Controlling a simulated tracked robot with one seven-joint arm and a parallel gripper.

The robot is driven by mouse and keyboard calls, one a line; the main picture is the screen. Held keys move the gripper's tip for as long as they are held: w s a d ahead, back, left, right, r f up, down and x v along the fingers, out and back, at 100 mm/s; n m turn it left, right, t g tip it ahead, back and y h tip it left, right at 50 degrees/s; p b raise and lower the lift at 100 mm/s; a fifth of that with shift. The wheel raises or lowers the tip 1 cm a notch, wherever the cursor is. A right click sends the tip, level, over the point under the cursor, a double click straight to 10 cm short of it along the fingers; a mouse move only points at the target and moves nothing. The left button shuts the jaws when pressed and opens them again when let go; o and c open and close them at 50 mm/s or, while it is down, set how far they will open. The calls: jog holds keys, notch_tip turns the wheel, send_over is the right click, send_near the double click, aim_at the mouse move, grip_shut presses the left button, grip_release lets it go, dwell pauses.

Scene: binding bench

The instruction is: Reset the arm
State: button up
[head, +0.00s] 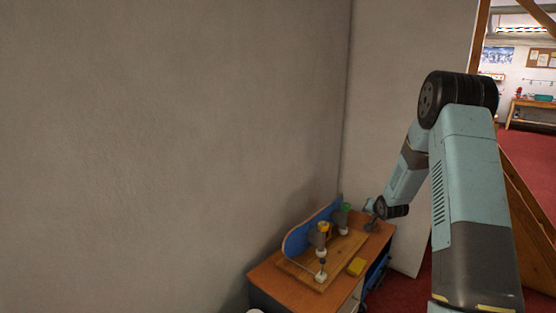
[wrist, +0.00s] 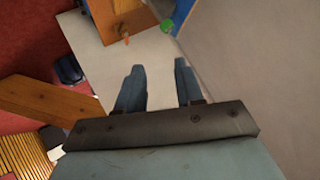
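My arm (head: 465,190) rises at the right of the head view, bends at a dark joint and comes down toward the small wooden bench (head: 268,284). My gripper (head: 371,214) is small there, near the bench's far right corner. In the wrist view my gripper (wrist: 160,67) has its two blue-grey fingers spread apart. Nothing shows between them but a pale surface behind.
A wooden beam and red floor (head: 535,170) lie at right.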

jog(key=s+a+r+n+g+h, duration=0.1)
jog(key=s+a+r, duration=0.3)
jog(key=s+r, duration=0.75)
jog(key=s+a+r+n+g, duration=0.2)
jog(key=s+a+r, duration=0.2)
jog(key=s+r, duration=0.8)
jog(key=s+a+r+n, duration=0.1)
jog(key=s+a+r, duration=0.1)
jog(key=s, duration=0.7)
jog(key=s+a+r+n+g, duration=0.1)
jog(key=s+a+r, duration=0.1)
jog(key=s, duration=0.8)
jog(key=s+a+r+n+g+y, duration=0.1)
jog(key=s+r, duration=0.3)
jog(key=s, duration=0.5)
jog(key=shift+s+a+r, duration=0.2)
jog(key=shift+a, duration=0.4)
